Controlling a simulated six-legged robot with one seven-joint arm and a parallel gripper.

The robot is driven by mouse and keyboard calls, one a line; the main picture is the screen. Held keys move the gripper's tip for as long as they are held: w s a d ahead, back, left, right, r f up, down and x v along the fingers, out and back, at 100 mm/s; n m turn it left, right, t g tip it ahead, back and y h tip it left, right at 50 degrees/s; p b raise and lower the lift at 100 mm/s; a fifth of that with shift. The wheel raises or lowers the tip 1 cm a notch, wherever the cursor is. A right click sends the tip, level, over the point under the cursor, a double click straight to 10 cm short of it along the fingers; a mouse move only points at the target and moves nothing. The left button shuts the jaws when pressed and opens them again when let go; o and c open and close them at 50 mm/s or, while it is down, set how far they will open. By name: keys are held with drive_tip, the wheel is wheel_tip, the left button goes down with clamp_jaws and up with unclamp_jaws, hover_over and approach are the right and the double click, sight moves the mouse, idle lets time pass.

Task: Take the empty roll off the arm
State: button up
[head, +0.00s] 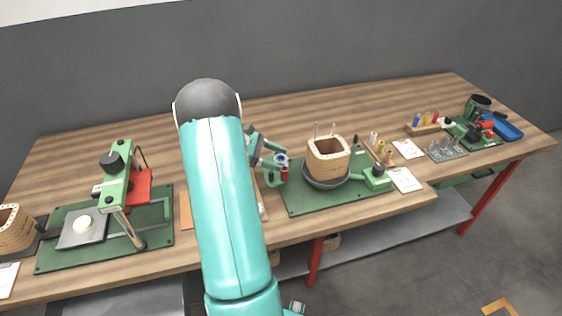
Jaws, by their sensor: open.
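My gripper (264,148) shows small beside my own upper arm, over the middle of the table. It is open, with its fingers pointing right. A small green stand (271,182) is just below it at the left end of the green winding board. A small roll with a pale and blue top (282,160) is at this stand, right by the fingertips, with a red part below it. I cannot tell whether the fingers touch the roll or whether it is empty. My arm hides part of the stand's surroundings.
A wooden coil former (327,160) stands in a dark ring on the green board (303,204). A green press (117,178) stands left. Further tools and a blue tray (507,130) are far right. The table's back strip is clear.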

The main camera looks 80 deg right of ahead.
drive_tip(key=shift+s+f, duration=0.2)
drive_tip(key=shift+s, duration=0.25)
drive_tip(key=c, duration=1)
drive_tip(key=shift+r, duration=0.1)
